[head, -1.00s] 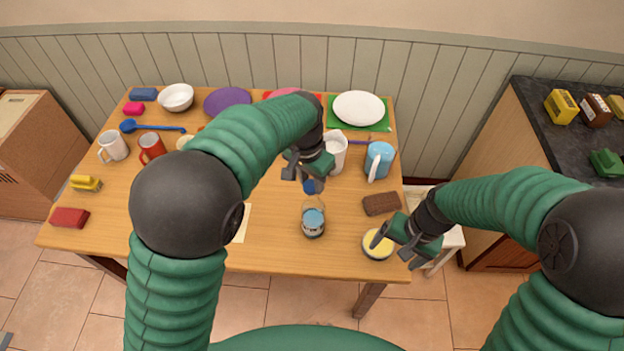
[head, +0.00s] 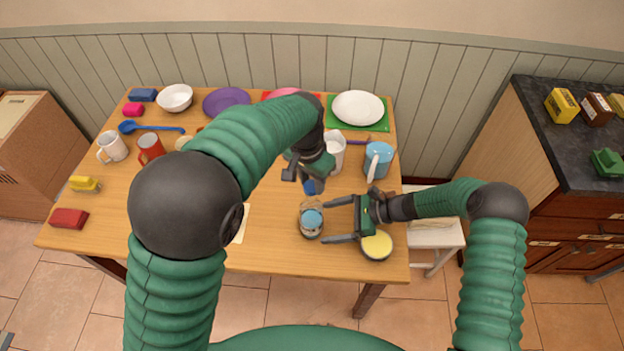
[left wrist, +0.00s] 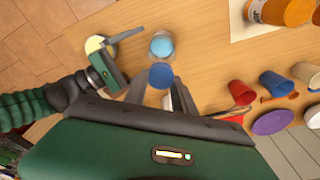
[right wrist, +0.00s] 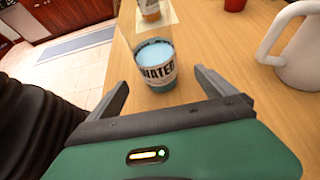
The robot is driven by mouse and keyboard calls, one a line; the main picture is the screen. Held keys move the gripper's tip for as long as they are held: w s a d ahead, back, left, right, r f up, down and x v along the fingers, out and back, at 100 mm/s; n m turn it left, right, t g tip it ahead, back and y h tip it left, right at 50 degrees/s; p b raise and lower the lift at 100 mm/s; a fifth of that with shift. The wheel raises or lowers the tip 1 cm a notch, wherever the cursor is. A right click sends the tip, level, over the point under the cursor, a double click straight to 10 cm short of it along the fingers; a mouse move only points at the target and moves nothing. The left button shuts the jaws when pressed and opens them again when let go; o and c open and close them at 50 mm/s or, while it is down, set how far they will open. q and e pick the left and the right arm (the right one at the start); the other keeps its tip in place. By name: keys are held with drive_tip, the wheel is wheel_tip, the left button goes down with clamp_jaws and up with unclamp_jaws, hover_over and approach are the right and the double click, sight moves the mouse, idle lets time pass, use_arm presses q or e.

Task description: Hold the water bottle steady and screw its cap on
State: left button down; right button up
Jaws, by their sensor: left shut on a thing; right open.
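The water bottle (head: 311,224) stands upright and uncapped near the table's front edge. It is clear with light blue water and a WATER label, which shows in the right wrist view (right wrist: 158,72). My left gripper (head: 309,176) is shut on the blue cap (head: 314,187) and holds it above and behind the bottle. The cap also shows between the fingers in the left wrist view (left wrist: 161,75). My right gripper (head: 332,221) is open, its two fingers pointing left at the bottle, which is just beyond the fingertips and in line with the gap.
A yellow-topped round dish (head: 376,246) sits just under my right gripper at the table's front edge. A white mug (head: 335,150) and a blue pitcher (head: 378,160) stand behind. A paper sheet (head: 241,225) lies left of the bottle. The wooden table (head: 275,250) is clear in front.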

sight(315, 224)
drive_tip(key=shift+x, duration=2.75)
drive_tip(key=shift+d, duration=0.1)
drive_tip(key=c, duration=1.3)
drive_tip(key=shift+o, duration=0.2)
